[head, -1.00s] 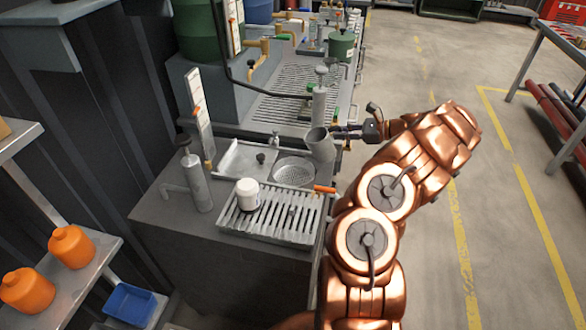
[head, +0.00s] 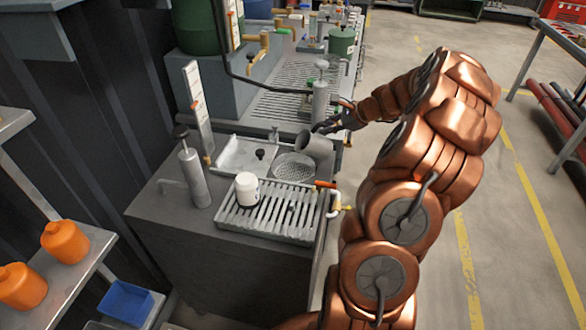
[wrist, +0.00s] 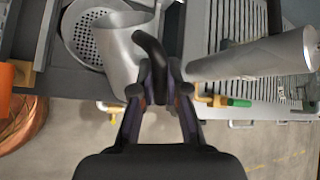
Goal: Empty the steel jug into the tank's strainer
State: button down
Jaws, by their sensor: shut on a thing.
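The steel jug (head: 315,146) is tilted to the left over the strainer (head: 294,167), a round perforated disc in the tank's top. In the wrist view the jug (wrist: 120,48) covers part of the strainer (wrist: 85,42). My gripper (head: 330,126) is shut on the jug's dark handle, seen between the fingers in the wrist view (wrist: 158,82). The jug's mouth faces the strainer side. I cannot see any liquid leaving it, and its inside is hidden.
A white jar (head: 247,188) stands on the slotted drain tray (head: 268,212). A hand pump (head: 193,175) stands at the left. A grey cylinder (wrist: 255,58) stands close by the gripper. An orange-handled tap (head: 326,185) juts from the right edge.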

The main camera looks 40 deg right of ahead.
aim_at(314, 128)
jog(key=shift+w+a+n+g+h+b, duration=0.2)
jog(key=shift+a+n+g+h+b, duration=0.1)
jog(key=shift+a+g+h+b, duration=0.25)
dwell(0.4)
jog(key=shift+w+a+r+h, duration=0.1)
jog(key=shift+a+r+h, duration=0.25)
jog(key=shift+h, duration=0.3)
jog(key=shift+w+a+r+n+h, duration=0.1)
jog(key=shift+a+r+n+h, duration=0.2)
jog(key=shift+a, duration=0.15)
jog(key=shift+w+a+f+g+h+b, duration=0.15)
jog(key=shift+a+g+h+b, duration=0.1)
jog(key=shift+a+h, duration=0.15)
jog(key=shift+w+a+f+g+h+b, duration=0.1)
jog(key=shift+w+a+g+h, duration=0.1)
jog(key=shift+a+h, duration=0.15)
dwell(0.7)
jog(key=shift+w+a+f+n+h+p, duration=0.1)
jog(key=shift+a+f+n+h+p, duration=0.15)
jog(key=shift+a+h+p, duration=0.15)
jog(key=shift+w+a+f+n+h+p, duration=0.1)
jog(key=shift+a+n+h+p, duration=0.15)
jog(key=shift+a, duration=0.2)
dwell(0.4)
jog(key=shift+w+a+r+g+h+p, duration=0.2)
jog(key=shift+a+g+h+p, duration=0.3)
jog(key=shift+p, duration=0.4)
